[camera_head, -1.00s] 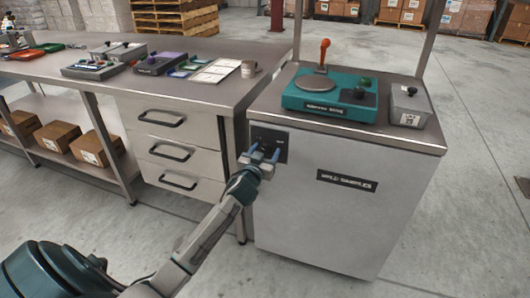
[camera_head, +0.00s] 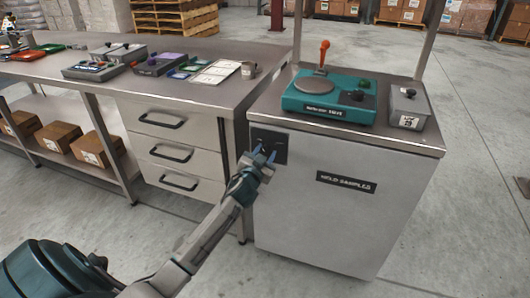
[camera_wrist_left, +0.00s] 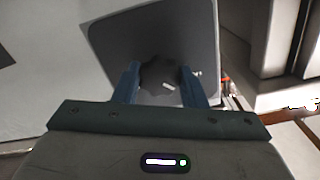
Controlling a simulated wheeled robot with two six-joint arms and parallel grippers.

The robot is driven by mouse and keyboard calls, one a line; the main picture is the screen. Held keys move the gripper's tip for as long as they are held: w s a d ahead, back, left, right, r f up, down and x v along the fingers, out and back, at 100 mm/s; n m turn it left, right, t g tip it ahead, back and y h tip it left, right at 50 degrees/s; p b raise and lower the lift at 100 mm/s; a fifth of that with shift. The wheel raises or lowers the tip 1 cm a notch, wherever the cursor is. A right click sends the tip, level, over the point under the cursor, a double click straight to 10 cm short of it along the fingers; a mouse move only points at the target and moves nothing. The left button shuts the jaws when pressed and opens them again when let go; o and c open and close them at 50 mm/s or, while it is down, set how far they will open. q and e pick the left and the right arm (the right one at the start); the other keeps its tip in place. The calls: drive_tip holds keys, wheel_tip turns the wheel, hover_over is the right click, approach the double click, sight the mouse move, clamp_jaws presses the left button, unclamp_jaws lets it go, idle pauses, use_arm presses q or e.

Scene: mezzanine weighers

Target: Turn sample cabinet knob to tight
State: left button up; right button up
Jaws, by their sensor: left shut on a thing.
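The sample cabinet (camera_head: 320,220) is a grey box with a "HELD SAMPLES" label on its front. A dark square plate (camera_head: 282,136) sits at its upper left front. In the left wrist view, a dark round knob (camera_wrist_left: 160,76) with a light mark stands on the plate (camera_wrist_left: 195,38). The mark points to the lower right in that view. My left gripper (camera_head: 267,156) is at the plate, its two blue fingers shut on the knob, one on each side. In the head view the fingers partly hide the knob. My right gripper is not in view.
On the cabinet top are a teal device (camera_head: 330,112) with a red-orange lever (camera_head: 324,50) and a grey box (camera_head: 408,106). A workbench with drawers (camera_head: 172,152) stands close on the left.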

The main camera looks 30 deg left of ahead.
use_arm(q)
drive_tip(key=shift+m+p, duration=0.3)
drive_tip(key=shift+m, duration=0.7)
drive_tip(key=m+p, duration=0.2)
drive_tip(key=m, duration=0.5)
drive_tip(key=shift+r+p, duration=0.1)
drive_tip(key=shift+p, duration=0.25)
drive_tip(key=m+p, duration=0.2)
drive_tip(key=m, duration=0.6)
drive_tip(key=shift+p, duration=0.4)
drive_tip(key=shift+m+p, duration=0.5)
drive_tip(key=shift+m, duration=1.5)
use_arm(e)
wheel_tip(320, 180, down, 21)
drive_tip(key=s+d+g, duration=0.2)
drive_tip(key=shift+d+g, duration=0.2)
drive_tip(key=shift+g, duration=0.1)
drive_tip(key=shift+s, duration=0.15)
use_arm(q)
drive_tip(key=o, duration=1)
drive_tip(key=shift+s, duration=0.15)
